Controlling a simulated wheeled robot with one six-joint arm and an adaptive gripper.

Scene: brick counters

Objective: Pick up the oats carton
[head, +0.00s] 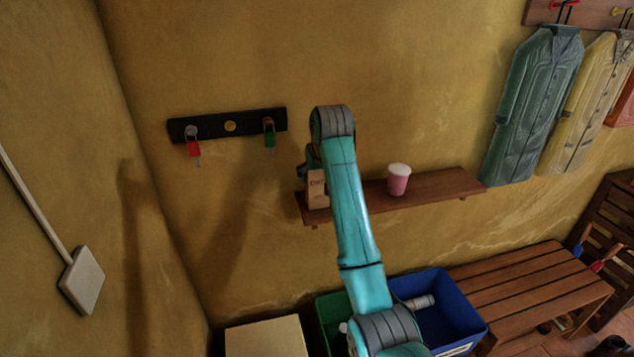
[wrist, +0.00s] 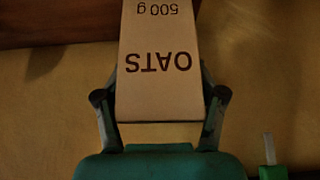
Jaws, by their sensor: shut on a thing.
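The oats carton (wrist: 158,92) is a pale box with "OATS 500 g" printed on it, upside down in the wrist view. My gripper (wrist: 160,100) has one finger on each side of the carton and is shut on it. In the head view the carton (head: 318,190) shows at the left end of the wooden wall shelf (head: 430,191), partly hidden by my teal arm. I cannot tell whether its base touches the shelf.
A pink cup (head: 398,180) stands on the shelf right of my arm. A black key rack (head: 229,124) with keys hangs to the left. Below are a blue bin (head: 462,325), a green bin (head: 327,310), a pale box (head: 265,337) and a slatted bench (head: 530,290).

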